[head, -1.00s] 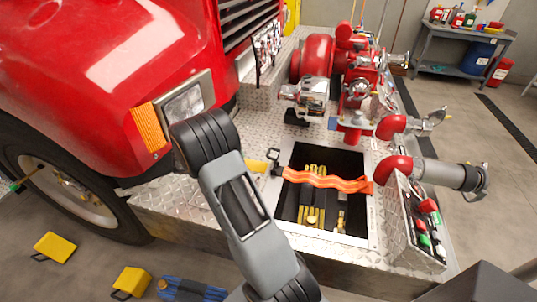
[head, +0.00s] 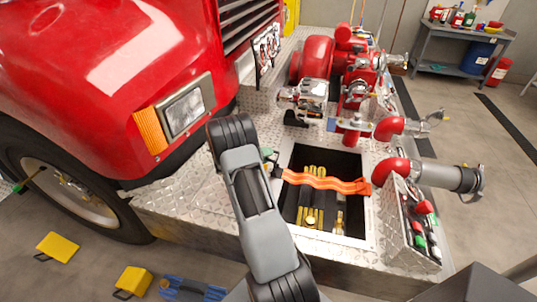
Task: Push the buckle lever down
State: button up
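An orange strap (head: 322,181) lies across the open well in the diamond-plate bumper. Its left end meets a dark buckle (head: 278,171) at the well's left edge, beside my arm. The buckle lever cannot be made out; my arm covers the area just left of the buckle. A small grey-green piece (head: 268,154) shows just above the buckle, at my arm's right edge. It may be part of my gripper, but I cannot tell. The rest of my gripper is hidden behind my arm, so its fingers and any contact with the lever do not show.
The well (head: 345,160) holds brass fittings and dark hose. Red pump pipes (head: 390,128) and a chrome siren (head: 305,95) stand behind it. A panel with coloured handles (head: 420,225) is on the right. The red truck's headlight (head: 184,110) is left of my arm.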

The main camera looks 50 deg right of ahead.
jog(key=shift+s+d+f, duration=0.15)
jog(key=shift+d+f, duration=0.05)
jog(key=shift+d, duration=0.4)
grip_shut()
